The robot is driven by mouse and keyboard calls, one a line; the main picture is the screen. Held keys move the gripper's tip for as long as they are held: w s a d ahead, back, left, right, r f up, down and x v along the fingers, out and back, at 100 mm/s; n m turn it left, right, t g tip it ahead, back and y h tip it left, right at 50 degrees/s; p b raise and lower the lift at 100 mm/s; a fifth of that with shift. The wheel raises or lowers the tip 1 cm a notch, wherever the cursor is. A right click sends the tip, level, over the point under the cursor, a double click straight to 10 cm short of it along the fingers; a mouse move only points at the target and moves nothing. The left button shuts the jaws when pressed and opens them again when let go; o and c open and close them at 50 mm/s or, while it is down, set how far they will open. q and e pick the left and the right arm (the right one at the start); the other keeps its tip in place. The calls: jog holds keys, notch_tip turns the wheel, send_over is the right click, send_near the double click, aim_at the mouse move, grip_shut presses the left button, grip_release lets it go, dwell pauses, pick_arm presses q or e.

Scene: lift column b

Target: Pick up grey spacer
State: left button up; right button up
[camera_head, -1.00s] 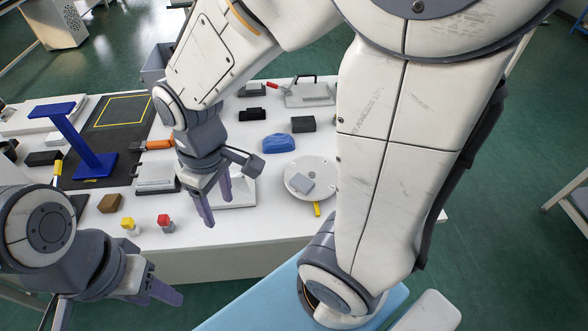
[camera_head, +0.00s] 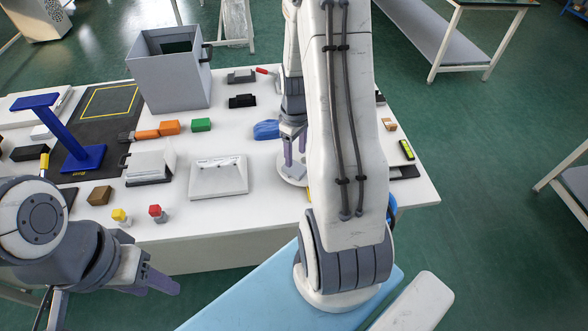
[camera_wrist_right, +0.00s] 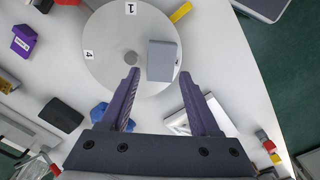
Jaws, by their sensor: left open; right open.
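The grey spacer (camera_wrist_right: 162,60) is a small grey block on a round, pale numbered disc (camera_wrist_right: 105,48) in the right wrist view. My right gripper (camera_wrist_right: 160,76) is open and empty, its fingertips on either side of the spacer's near end in that picture; the height gap cannot be told. In the head view the right gripper (camera_head: 296,158) is over the disc (camera_head: 288,177), and the arm hides much of the disc and the spacer. My left gripper (camera_head: 108,295) is open and empty in front of the table's left part.
A blue lump (camera_head: 266,130) lies just left of the right gripper. A white tray (camera_head: 218,193), a green block (camera_head: 201,125) and a tall grey bin (camera_head: 170,90) stand further left. A yellow piece (camera_wrist_right: 181,12) is at the disc's rim.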

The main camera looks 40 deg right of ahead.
aim_at(294, 167)
jog(key=shift+w+a+f, duration=0.1)
jog(key=shift+f, duration=2.6)
grip_shut()
jog(key=shift+r, duration=0.1)
